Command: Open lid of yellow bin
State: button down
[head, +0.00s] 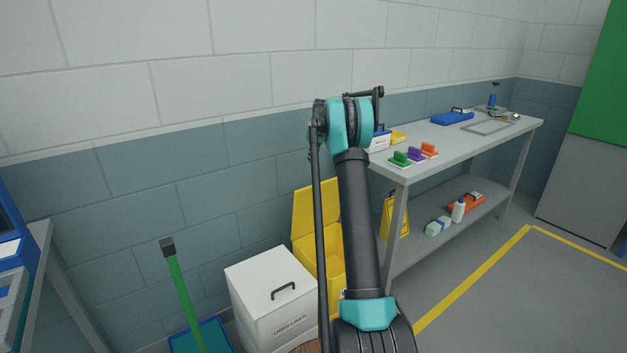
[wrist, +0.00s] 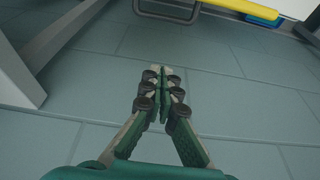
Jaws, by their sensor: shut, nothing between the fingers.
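The yellow bin (head: 335,265) stands against the wall in the head view, between a white bin and the workbench. Its lid (head: 315,211) is raised and leans upright at the back of the bin, toward the wall. My arm covers much of the bin's right side. My gripper does not show clearly in the head view. In the wrist view my gripper (wrist: 162,72) is shut and empty, its fingertips together in front of blue-grey blocks. It touches nothing that I can see. I cannot tell its distance from the lid.
The white used-linen bin (head: 274,294) stands left of the yellow bin. A green-handled tool (head: 183,295) is farther left. The grey workbench (head: 470,142) stands right, with a yellow sign (head: 396,215) near its leg. Open floor (head: 500,300) lies at the lower right.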

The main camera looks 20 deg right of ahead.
aim_at(320, 183)
notch_tip(320, 183, down, 9)
jog(key=shift+s+d+f, duration=0.15)
jog(key=shift+s+f, duration=0.05)
jog(key=shift+s, duration=0.25)
dwell(0.5)
jog(key=shift+s, duration=0.1)
jog(key=shift+t, duration=0.5)
jog(key=shift+s+d+f, duration=0.1)
jog(key=shift+s+d, duration=0.2)
jog(key=shift+s, duration=0.45)
jog(key=shift+s+d+r, duration=0.1)
jog(key=shift+s+d, duration=0.15)
jog(key=shift+s, duration=0.5)
jog(key=shift+s+d+f, duration=0.1)
jog(key=shift+s+d, duration=0.2)
jog(key=shift+s, duration=0.45)
